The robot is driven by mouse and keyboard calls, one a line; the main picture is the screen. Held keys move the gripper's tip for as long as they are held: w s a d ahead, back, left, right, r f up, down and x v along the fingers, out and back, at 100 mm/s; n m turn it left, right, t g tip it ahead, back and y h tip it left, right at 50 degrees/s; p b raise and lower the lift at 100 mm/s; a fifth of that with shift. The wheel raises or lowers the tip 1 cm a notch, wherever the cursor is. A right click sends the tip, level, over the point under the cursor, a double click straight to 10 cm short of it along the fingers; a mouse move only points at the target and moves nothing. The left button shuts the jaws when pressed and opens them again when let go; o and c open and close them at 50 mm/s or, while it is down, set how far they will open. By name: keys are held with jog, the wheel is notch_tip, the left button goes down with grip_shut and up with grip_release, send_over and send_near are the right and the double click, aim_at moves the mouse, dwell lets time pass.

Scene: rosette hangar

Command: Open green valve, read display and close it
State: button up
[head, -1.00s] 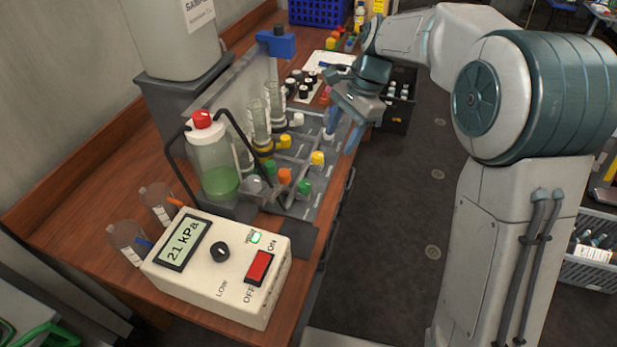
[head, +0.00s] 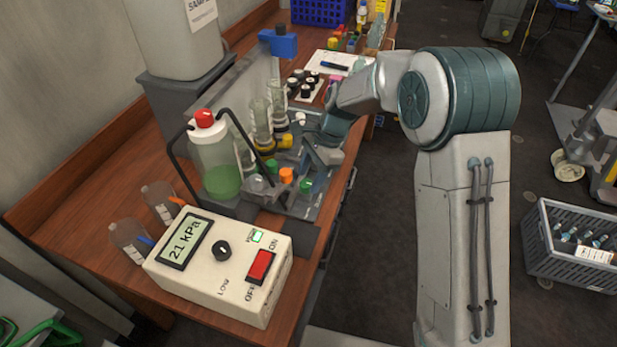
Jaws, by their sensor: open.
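The green valve (head: 306,186) is a small green knob at the near right of the grey manifold (head: 300,211). An orange knob (head: 287,175) sits just left of it. The display (head: 185,242) on the white control box (head: 220,268) reads "21 kPa" in dark figures. The box has a black dial and a red ON/OFF switch. My gripper (head: 318,168) is over the manifold's right side, pointing down and close behind the green valve. It looks apart from the valve, but contact is hard to judge. It is open; the arm partly hides it.
A bottle with green liquid (head: 217,165) and a red cap stands left of the manifold, with black tubes near it. Clear cylinders (head: 260,120) stand behind. A crate of bottles (head: 575,245) is on the floor at right.

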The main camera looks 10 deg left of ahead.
jog(key=shift+x, duration=0.75)
jog(key=c, duration=1)
